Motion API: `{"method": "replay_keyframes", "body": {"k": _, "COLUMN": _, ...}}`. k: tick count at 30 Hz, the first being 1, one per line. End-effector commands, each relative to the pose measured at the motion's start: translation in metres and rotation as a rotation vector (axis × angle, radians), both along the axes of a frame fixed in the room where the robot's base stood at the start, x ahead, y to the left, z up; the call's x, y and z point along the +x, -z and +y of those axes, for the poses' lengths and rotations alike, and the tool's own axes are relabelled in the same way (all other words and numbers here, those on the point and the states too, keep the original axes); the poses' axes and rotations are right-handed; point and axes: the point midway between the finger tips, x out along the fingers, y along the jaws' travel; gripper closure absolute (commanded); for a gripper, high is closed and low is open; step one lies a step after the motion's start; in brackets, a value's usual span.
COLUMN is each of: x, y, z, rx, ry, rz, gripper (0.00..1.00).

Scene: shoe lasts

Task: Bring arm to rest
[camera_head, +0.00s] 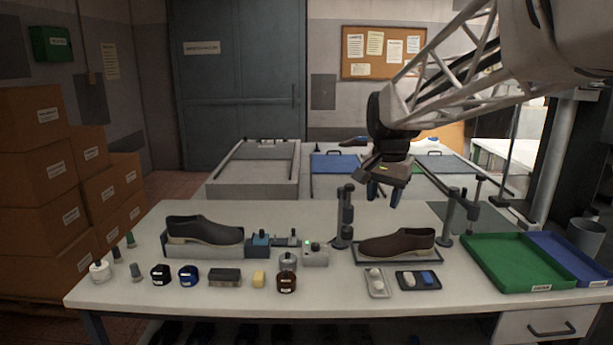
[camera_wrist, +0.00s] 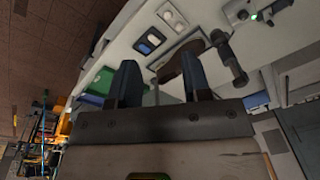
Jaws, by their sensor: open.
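My gripper (camera_head: 384,190) hangs in the air above the back right part of the white table (camera_head: 300,205), behind and above the brown shoe. Its two dark fingers are apart with nothing between them; they also show in the wrist view (camera_wrist: 158,85). The brown shoe (camera_head: 397,244) rests on a dark tray between posts, apart from the gripper. A dark grey shoe (camera_head: 204,230) sits on a grey block at the table's left.
A green tray (camera_head: 487,286) and a blue tray (camera_head: 572,262) lie at the table's right end. A black post (camera_head: 345,215) stands just left of the gripper. Jars, a brush and small blocks line the front. Boxes (camera_head: 32,130) are stacked at the left.

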Motion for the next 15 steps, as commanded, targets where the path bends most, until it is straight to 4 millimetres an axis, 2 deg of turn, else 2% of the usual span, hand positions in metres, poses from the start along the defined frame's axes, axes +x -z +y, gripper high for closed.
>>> {"method": "replay_keyframes", "body": {"k": 1, "x": -0.015, "y": 0.001, "z": -0.001, "rx": -0.003, "ry": -0.020, "rz": -0.006, "gripper": 0.56}}
{"method": "replay_keyframes", "body": {"k": 15, "x": -0.142, "y": 0.032, "z": -0.010, "rx": -0.038, "ry": -0.237, "rz": -0.047, "gripper": 0.56}}
